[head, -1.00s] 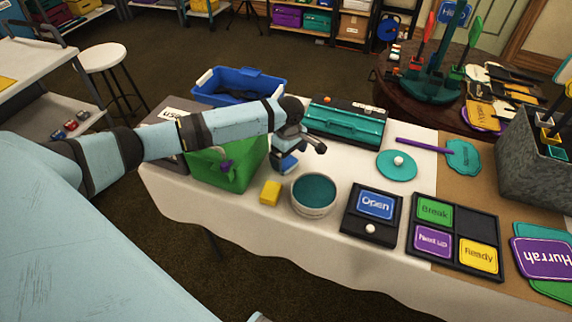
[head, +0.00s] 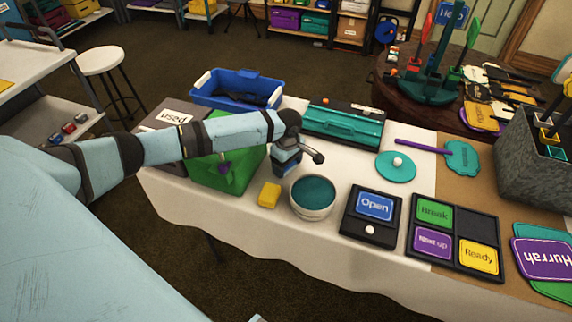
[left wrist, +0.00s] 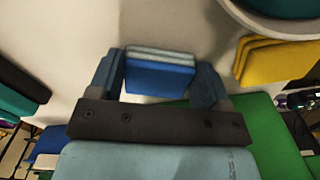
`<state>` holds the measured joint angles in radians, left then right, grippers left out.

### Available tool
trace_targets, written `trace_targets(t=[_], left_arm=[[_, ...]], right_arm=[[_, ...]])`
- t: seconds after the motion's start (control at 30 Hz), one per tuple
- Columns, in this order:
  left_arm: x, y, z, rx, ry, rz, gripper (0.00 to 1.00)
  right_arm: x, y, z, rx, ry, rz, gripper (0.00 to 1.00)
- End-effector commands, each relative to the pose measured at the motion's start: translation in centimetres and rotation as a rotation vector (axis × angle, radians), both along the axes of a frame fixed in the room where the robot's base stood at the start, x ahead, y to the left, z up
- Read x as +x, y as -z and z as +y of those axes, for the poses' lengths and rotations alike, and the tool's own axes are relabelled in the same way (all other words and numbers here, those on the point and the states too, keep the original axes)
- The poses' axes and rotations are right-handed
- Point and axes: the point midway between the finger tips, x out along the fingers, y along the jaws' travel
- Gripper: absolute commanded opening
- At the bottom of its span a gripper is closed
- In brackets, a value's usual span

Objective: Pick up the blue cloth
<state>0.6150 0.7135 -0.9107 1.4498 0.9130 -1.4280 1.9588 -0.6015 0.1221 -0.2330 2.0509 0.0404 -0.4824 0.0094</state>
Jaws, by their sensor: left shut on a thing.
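The blue cloth (left wrist: 160,78) is a small folded block with pale layered edges, seen in the left wrist view. It sits between the two fingers of my left gripper (left wrist: 158,80), which is shut on it. In the head view my left gripper (head: 287,170) points down at the white table, between the green box and the teal-filled bowl. There the cloth is mostly hidden by the gripper. I cannot tell whether the cloth still touches the table. My right gripper is not in view.
A yellow folded cloth (head: 269,195) and a round bowl (head: 313,198) lie close by. The green box (head: 228,170) stands just left of the gripper. A teal case (head: 343,124) and a blue bin (head: 237,90) are behind. A black "Open" box (head: 371,213) is right.

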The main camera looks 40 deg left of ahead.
Motion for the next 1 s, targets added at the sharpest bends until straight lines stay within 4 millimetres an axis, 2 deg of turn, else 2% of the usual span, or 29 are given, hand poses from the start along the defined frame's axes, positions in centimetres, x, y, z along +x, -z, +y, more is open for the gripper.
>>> trace_targets(t=[0.17,0.27,0.37,0.7,0.9,1.0], left_arm=[[0.0,-1.0,0.0,0.0,0.0,0.0,0.45],[0.0,-2.4,0.0,0.0,0.0,-0.002,0.45],[0.1,-4.5,0.0,-0.001,0.001,-0.003,0.45],[0.1,-14.3,0.0,-0.001,0.0,-0.004,0.45],[0.1,-18.2,0.0,0.0,0.001,-0.002,0.45],[0.1,-19.2,0.0,0.0,0.0,-0.002,0.45]], right_arm=[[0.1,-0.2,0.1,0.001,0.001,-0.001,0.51],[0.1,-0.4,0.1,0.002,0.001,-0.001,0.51],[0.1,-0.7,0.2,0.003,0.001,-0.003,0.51],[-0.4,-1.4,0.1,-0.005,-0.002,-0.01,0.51],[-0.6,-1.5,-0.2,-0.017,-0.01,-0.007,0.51],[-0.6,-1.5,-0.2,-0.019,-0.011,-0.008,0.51]])
